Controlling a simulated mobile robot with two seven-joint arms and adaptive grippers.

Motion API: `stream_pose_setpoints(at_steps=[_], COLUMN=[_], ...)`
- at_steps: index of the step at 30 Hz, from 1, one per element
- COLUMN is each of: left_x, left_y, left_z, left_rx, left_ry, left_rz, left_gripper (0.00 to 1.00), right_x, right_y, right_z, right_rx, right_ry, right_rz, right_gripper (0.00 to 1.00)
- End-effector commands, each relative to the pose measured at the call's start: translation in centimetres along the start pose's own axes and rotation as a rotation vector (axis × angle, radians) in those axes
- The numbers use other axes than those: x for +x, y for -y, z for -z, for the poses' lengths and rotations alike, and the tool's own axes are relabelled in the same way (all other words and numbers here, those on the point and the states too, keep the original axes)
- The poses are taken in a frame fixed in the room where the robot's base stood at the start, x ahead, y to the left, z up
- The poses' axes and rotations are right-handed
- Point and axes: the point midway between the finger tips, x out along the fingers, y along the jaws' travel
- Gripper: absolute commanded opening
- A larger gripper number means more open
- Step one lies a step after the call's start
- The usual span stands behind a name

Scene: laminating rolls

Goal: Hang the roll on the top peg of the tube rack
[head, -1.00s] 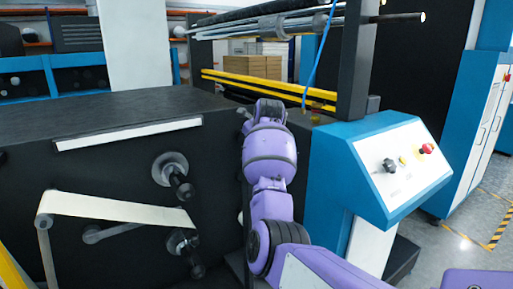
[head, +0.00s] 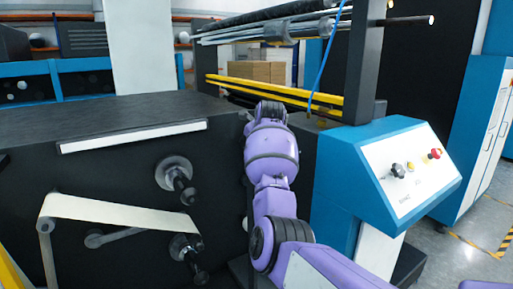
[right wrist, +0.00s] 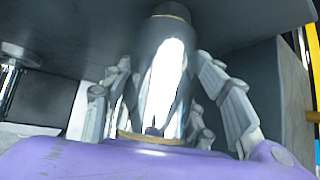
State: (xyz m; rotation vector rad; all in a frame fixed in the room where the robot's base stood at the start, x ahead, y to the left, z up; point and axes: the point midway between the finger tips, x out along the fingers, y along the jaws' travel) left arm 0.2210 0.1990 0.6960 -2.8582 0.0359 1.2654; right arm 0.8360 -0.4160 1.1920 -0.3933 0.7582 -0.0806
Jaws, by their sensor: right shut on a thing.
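In the right wrist view a shiny silver-grey roll (right wrist: 165,45) with tan ends stands lengthwise between the fingers of my right gripper (right wrist: 160,88). The gripper is shut on it, with fingers on both sides. In the head view my purple right arm reaches forward beside the dark machine; its gripper and the roll are hidden there. Two round dark pegs stick out of the machine's front, an upper peg (head: 178,178) and a lower peg (head: 188,250). I cannot tell whether the tube rack is in view. My left gripper is not in view.
The black machine (head: 110,118) fills the left, with a pale web (head: 115,210) low on its front. A blue control console (head: 345,165) stands close right of my arm. Above are metal rods (head: 265,32), a dark post (head: 358,60) and yellow bars (head: 275,90). Floor shows at right.

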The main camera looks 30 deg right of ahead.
Motion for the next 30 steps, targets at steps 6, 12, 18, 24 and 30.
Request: stream_pose_setpoints(at_steps=[6,12,18,24,30], left_x=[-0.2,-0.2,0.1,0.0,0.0], left_y=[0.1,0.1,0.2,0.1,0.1], left_z=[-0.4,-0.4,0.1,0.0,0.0], left_rx=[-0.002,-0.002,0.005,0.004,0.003], left_ry=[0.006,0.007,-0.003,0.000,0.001], left_rz=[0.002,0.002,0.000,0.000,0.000], left_gripper=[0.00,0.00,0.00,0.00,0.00], right_x=[-0.1,0.0,-0.3,-3.1,-7.6], right_y=[0.0,0.0,0.0,-0.1,0.0], right_z=[-0.1,0.0,0.0,-0.1,-0.1], right_rx=[0.000,0.000,0.000,0.000,0.002], right_ry=[0.001,0.000,0.000,0.004,0.005], right_rz=[0.001,0.000,0.000,0.001,0.001], right_gripper=[0.74,0.75,0.75,0.75,0.75])
